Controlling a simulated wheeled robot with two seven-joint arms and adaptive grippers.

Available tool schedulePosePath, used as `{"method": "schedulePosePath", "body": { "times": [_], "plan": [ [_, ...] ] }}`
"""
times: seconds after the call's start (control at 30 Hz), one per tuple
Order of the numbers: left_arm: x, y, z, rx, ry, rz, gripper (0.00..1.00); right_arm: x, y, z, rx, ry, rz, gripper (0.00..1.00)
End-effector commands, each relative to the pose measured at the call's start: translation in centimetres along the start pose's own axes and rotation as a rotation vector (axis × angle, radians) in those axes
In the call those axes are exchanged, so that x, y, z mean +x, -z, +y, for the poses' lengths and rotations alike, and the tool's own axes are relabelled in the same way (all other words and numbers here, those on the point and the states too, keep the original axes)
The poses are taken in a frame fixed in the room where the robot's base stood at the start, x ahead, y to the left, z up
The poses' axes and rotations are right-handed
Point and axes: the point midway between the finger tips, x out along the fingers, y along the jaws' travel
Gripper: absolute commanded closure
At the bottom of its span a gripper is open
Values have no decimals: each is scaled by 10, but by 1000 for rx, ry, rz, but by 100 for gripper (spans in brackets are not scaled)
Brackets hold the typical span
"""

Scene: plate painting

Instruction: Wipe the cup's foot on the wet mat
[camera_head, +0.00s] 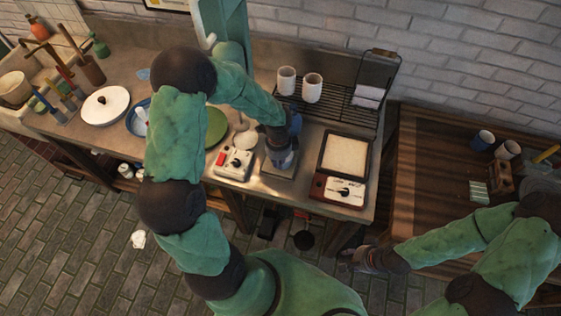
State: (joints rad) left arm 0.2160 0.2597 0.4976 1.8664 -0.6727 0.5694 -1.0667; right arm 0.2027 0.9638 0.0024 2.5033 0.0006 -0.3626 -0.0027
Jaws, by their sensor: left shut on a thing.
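My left gripper (283,158) points down over the counter and is shut on the cup. The cup is mostly hidden by the dark fingers; only a small bluish patch shows there. Just below it lies a grey square pad (271,172), which looks like the wet mat. I cannot tell whether the cup's foot touches it. My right gripper (353,259) hangs low in front of the counter, near the brown side table; its fingers are too small and dark to read.
A white control box (233,164) stands left of the pad. A dark-framed cream panel (344,156) with a dial box (344,190) stands right. Two white cups (312,88) sit on the wire rack (335,108) behind.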

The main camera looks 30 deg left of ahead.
Motion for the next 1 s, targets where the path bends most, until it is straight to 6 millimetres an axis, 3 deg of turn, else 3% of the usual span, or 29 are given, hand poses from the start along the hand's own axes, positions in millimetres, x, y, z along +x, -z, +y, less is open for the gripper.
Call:
{"method": "schedulePosePath", "body": {
  "times": [0.5, 1.0],
  "plan": [
    [-3, -22, 0, -1, 3, -1, 100, -8, 0, -3, 0, 0, 0, 60],
    [-2, -18, 0, 0, 3, -1, 100, -7, 0, -2, 0, 0, 0, 60]
  ]
}}
